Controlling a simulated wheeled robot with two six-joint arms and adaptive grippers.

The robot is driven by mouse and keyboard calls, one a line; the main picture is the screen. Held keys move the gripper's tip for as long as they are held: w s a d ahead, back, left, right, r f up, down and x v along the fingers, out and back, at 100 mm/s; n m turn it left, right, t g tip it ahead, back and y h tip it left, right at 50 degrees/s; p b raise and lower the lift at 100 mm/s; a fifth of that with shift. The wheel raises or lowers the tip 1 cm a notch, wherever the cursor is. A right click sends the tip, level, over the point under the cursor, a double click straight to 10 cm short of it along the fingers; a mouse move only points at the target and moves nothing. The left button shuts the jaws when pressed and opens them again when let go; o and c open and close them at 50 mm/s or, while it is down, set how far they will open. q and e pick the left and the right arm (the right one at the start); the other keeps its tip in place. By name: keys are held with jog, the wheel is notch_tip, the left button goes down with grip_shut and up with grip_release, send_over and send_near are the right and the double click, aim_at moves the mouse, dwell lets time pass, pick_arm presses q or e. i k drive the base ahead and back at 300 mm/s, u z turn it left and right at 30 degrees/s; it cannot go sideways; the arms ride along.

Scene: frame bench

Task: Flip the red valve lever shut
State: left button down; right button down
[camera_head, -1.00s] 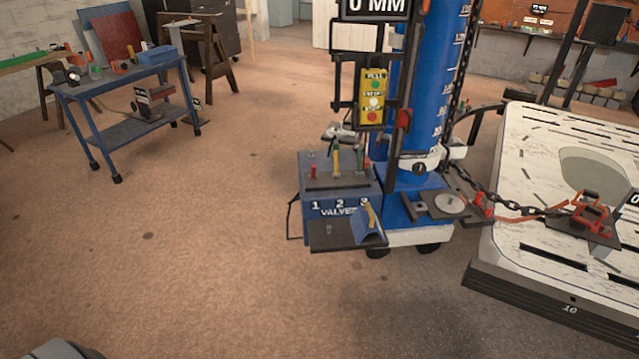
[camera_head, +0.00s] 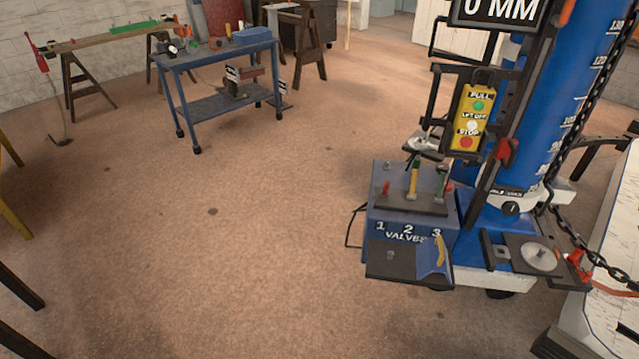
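The blue valve box (camera_head: 375,215) stands at the right, marked 1, 2, 3 and VALVES on its front. The short red lever (camera_head: 386,189) stands roughly upright on its dark top plate, above number 1. The exact angle of the red lever is too small to tell. Neither of my grippers is in view.
A blue column (camera_head: 545,110) with a yellow button panel (camera_head: 470,118) rises behind the box. A dark shelf (camera_head: 390,260) juts from its front. A chain (camera_head: 600,262) runs right to a white bench (camera_head: 610,310). A blue cart (camera_head: 215,100) stands back left. The floor left of the box is clear.

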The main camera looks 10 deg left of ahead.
aim_at(385, 193)
jog(key=u, duration=0.5)
jog(key=i, duration=0.85)
jog(key=u, duration=0.2)
